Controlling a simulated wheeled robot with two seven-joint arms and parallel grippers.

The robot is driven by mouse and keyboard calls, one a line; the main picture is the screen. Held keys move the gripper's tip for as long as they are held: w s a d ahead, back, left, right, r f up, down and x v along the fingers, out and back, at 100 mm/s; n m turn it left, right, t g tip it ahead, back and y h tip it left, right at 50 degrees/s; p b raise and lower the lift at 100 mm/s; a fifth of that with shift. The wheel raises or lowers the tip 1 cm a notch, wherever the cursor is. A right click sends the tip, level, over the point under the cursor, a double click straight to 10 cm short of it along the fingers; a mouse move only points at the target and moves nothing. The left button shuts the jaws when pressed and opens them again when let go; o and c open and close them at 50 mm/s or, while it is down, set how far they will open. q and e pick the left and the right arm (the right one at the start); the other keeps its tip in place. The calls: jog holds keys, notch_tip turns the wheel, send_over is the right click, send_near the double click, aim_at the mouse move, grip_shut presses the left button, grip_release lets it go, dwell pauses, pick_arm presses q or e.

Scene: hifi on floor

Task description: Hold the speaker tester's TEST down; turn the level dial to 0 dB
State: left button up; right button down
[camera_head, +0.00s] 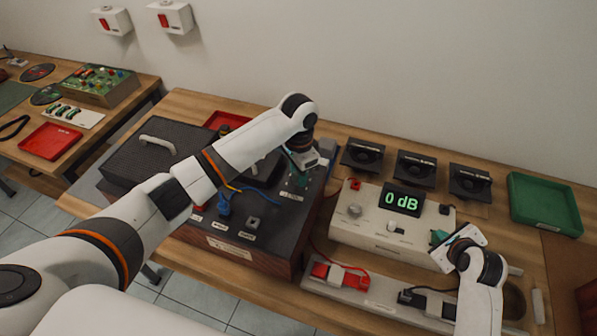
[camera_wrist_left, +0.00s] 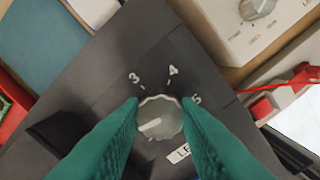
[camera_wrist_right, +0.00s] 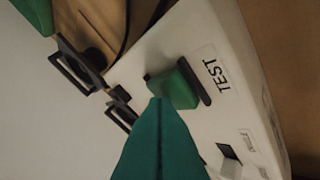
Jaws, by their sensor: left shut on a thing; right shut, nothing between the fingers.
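The speaker tester (camera_head: 375,238) is a white box whose display (camera_head: 401,200) reads 0 dB in green. My left gripper (camera_head: 298,181) is shut on the pale ribbed level dial (camera_wrist_left: 160,124) of the dark hi-fi unit (camera_head: 265,222). Numbers 3, 4 and 5 show around the dial, and its label is partly covered. My arm hides the dial in the head view. My right gripper (camera_wrist_right: 158,104) is shut and empty, its tip at the green TEST key (camera_wrist_right: 173,88) on the tester. I cannot tell how far the key is pressed.
Black speaker units (camera_head: 414,170) stand behind the tester, with a green tray (camera_head: 545,204) to their right. A white strip (camera_head: 375,293) with red and black clips lies in front. A dark grille (camera_head: 150,155) with a handle lies left of my left arm.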

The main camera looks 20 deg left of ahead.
pick_arm(q)
jog(key=shift+r+n, duration=0.1)
jog(key=shift+n, duration=1.1)
jog(key=shift+w, duration=0.1)
jog(key=o, duration=1)
